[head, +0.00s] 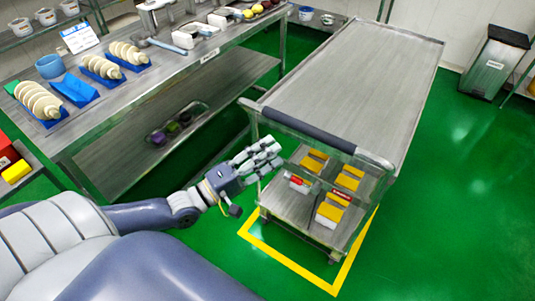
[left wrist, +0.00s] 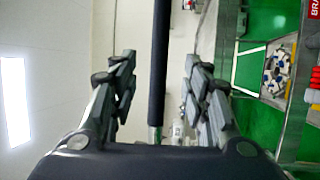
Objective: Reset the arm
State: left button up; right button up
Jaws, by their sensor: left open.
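My left gripper (head: 268,153) is at the near end of the metal cart (head: 350,75), just below its dark padded handle (head: 308,130) in the head view. The left wrist view shows the same gripper (left wrist: 158,65) with its two fingers spread apart. The dark handle bar (left wrist: 160,75) appears between them, and nothing is clamped. I cannot tell whether the fingers touch the bar. My left arm (head: 150,213) reaches in from the lower left. My right gripper is not in view.
A steel workbench (head: 215,65) on the left holds blue trays of pale dough pieces (head: 127,52). The cart's top is bare; its lower shelf (head: 290,205) carries several boxes with yellow tops. A bin (head: 495,65) stands at back right. Green floor (head: 455,200) is clear on the right.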

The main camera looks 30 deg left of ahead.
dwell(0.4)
pick_arm(q)
jog(key=s+a+f+m+g+y, duration=0.1)
jog(key=a+f+m+g+y, duration=0.25)
jog(key=f, duration=1.05)
jog(key=s+a+f+m+g+y, duration=0.2)
jog(key=a+f+y, duration=0.15)
jog(key=f, duration=1.05)
jog(key=s+a+f+m+g, duration=0.1)
jog(key=s+f, duration=0.2)
jog(key=f, duration=0.3)
jog(key=s+f+m+g, duration=0.1)
jog(key=s+f, duration=0.2)
jog(key=f, duration=0.2)
jog(key=s+d+f+m+g, duration=0.2)
jog(key=s+f, duration=0.4)
jog(key=s, duration=0.3)
jog(key=s+d+f+m+g+y, duration=0.1)
jog(key=s+d+f+m+g, duration=0.2)
jog(key=s, duration=0.7)
jog(key=s+d+f+m+g, duration=0.2)
jog(key=s+d+f+g, duration=0.2)
jog(key=s+f, duration=0.5)
jog(key=shift+s+d+f+g, duration=0.35)
jog(key=shift+s+d+f, duration=0.05)
jog(key=shift+d, duration=0.35)
